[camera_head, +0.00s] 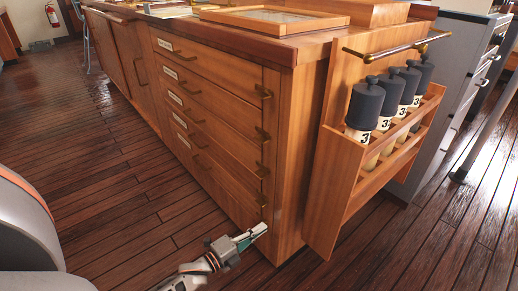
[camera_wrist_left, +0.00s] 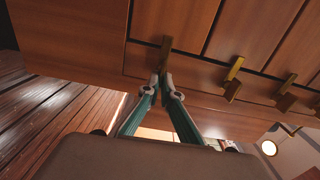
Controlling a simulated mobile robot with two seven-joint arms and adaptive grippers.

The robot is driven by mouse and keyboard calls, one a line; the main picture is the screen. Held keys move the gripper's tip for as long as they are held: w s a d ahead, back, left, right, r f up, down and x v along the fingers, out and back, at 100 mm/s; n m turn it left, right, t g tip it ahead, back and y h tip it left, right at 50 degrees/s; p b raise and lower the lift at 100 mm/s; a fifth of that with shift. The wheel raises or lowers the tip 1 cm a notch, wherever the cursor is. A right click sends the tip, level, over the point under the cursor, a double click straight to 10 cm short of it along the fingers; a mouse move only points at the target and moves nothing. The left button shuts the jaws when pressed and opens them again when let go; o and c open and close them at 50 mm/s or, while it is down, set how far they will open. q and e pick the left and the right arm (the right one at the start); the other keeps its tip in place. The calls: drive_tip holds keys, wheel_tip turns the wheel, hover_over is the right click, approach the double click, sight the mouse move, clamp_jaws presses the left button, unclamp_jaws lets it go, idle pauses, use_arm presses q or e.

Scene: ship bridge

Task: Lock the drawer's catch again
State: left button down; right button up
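The wooden chest (camera_head: 225,110) has a stack of labelled drawers with brass handles. A column of small brass catches runs down its right front edge, and the lowest catch (camera_head: 262,201) is near the bottom drawer. My left gripper (camera_head: 264,228) is low in front of that corner, just below the lowest catch. In the left wrist view the fingertips (camera_wrist_left: 163,79) are together at the lower end of the nearest brass catch (camera_wrist_left: 166,50). Contact cannot be told for certain. I see nothing held between the fingers. The other catches (camera_wrist_left: 234,72) line up to the right. My right gripper is out of view.
A wooden rack (camera_head: 335,190) with several dark-capped canisters (camera_head: 365,103) and a brass rail is on the chest's right side. A grey cabinet (camera_head: 455,75) stands behind it. A framed tray (camera_head: 275,18) lies on top. The plank floor (camera_head: 110,180) at left is clear.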

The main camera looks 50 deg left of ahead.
use_arm(q)
drive_tip(key=shift+m, duration=0.3)
drive_tip(key=c, duration=2.3)
unclamp_jaws()
drive_tip(key=s, duration=0.8)
drive_tip(key=s+a, duration=0.1)
drive_tip(key=s, duration=0.3)
